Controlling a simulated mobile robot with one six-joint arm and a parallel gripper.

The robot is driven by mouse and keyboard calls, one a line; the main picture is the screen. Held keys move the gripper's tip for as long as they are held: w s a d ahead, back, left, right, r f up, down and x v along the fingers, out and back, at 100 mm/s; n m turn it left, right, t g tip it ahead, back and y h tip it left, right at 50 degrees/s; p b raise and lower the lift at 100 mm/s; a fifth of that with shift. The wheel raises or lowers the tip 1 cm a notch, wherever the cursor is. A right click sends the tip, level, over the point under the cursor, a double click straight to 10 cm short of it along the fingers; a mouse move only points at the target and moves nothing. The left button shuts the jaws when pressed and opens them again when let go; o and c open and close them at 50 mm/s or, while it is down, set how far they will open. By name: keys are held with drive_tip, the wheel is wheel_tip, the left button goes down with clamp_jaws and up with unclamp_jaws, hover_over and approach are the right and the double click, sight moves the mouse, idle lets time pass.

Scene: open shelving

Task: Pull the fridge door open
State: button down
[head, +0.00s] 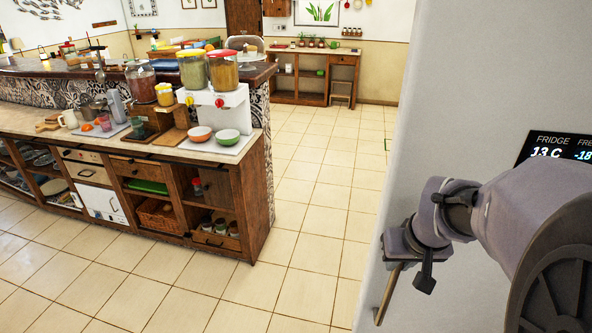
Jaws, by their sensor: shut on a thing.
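The fridge door (440,110) is a pale grey panel filling the right side of the head view. A dark display (560,147) on it reads "FRIDGE 13 C" and "-18" beside a cut-off word. A thin brass-coloured handle (388,295) runs down near the door's left edge. My gripper (402,246) is shut on the upper part of this handle and hides that part. My arm comes in from the right and covers much of the lower door. I cannot tell from this view whether the door stands ajar.
A wooden counter (262,200) with jars, bowls and a drink dispenser stands at the left. Tiled floor (310,225) between it and the fridge is clear. A wooden desk (300,82) stands by the far wall.

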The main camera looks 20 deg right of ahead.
drive_tip(key=c, duration=1.4)
unclamp_jaws()
drive_tip(key=shift+o, duration=0.2)
drive_tip(key=p+v, duration=0.6)
drive_tip(key=v, duration=1.1)
drive_tip(key=shift+s+r, duration=0.2)
